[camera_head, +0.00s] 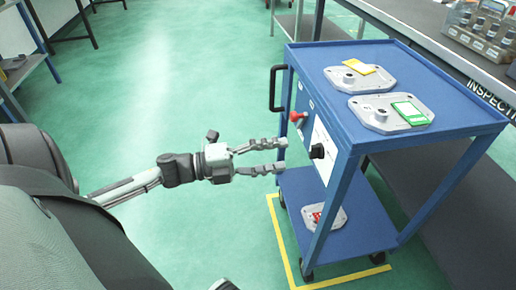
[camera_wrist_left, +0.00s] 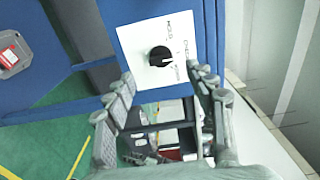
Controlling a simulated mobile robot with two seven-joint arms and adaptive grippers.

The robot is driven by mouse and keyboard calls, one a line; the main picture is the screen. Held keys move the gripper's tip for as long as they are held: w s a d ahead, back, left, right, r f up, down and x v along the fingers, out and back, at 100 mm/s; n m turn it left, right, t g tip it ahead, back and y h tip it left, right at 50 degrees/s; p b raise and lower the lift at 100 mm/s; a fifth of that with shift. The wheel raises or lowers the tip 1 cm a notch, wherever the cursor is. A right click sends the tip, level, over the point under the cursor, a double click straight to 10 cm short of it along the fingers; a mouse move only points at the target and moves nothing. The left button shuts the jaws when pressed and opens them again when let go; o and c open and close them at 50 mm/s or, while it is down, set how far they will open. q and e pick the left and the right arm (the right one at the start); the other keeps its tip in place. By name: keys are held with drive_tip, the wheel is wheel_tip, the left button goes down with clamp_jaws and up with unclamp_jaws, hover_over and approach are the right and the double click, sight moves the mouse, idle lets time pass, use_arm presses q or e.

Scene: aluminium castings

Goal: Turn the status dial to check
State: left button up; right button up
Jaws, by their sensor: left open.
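The status dial is a black round knob (camera_head: 317,151) on a white plate on the side of the blue cart. In the left wrist view the knob (camera_wrist_left: 159,56) sits on the white plate (camera_wrist_left: 150,30), with small printed labels around it. The labels are too small to read surely, and I cannot tell which one the knob points to. My left gripper (camera_head: 282,155) is open and empty, its fingers pointing at the plate, short of the knob. In the wrist view its fingertips (camera_wrist_left: 161,74) lie either side of and below the knob.
The blue cart (camera_head: 450,85) carries two grey castings (camera_head: 345,82) (camera_head: 375,117) with yellow and green tags. A red knob (camera_head: 298,117) and a black handle (camera_head: 273,88) are nearby. A red-tagged casting (camera_head: 322,215) lies on the lower shelf. Green floor left of the cart is clear.

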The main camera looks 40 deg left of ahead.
use_arm(q)
drive_tip(key=shift+v, duration=2.4)
drive_tip(key=w+a+f+n+y, duration=0.2)
drive_tip(key=a+f+n+y, duration=0.2)
drive_tip(key=f+n+y, duration=0.3)
drive_tip(key=w+a+f+n+y, duration=0.1)
drive_tip(key=a+f+n+y, duration=0.2)
drive_tip(key=f+n+y, duration=0.5)
drive_tip(key=s+d+f+n+g+h, duration=0.2)
drive_tip(key=s+d+f+n+g, duration=0.7)
drive_tip(key=s, duration=0.4)
wheel_tip(320, 180, down, 2)
drive_tip(key=shift+s+d+f+n+g, duration=0.15)
drive_tip(key=shift+d+f+n+g, duration=0.15)
drive_tip(key=shift+d+g, duration=0.5)
